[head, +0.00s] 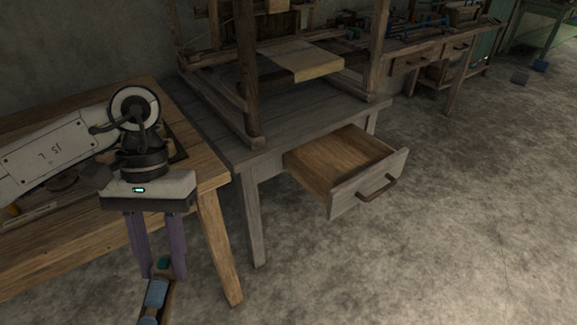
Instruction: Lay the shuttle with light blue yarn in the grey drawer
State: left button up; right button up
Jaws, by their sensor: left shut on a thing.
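My left gripper (160,268) points down in front of the wooden bench at the left. Its two purple-grey fingers are shut on the shuttle with light blue yarn (156,294), a wooden piece with a blue yarn winding, seen at the bottom edge and partly cut off by it. The shuttle hangs over the floor. The grey drawer (370,187) is pulled open from the grey table under the loom, to the right of the gripper. The part of its wooden inside that shows looks empty. My right gripper is not in view.
The wooden loom (249,75) stands on the grey table (215,125), above the drawer. The wooden bench (215,170) and its front leg (219,245) lie between my left gripper and the drawer. The concrete floor (440,250) is clear in front of the drawer and to its right.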

aim_at(326, 165)
jog(key=u, duration=0.15)
jog(key=k, duration=0.3)
jog(key=u, duration=0.45)
jog(key=i, duration=0.85)
jog(key=z, duration=1.1)
jog(key=i, duration=0.5)
jog(key=z, duration=0.6)
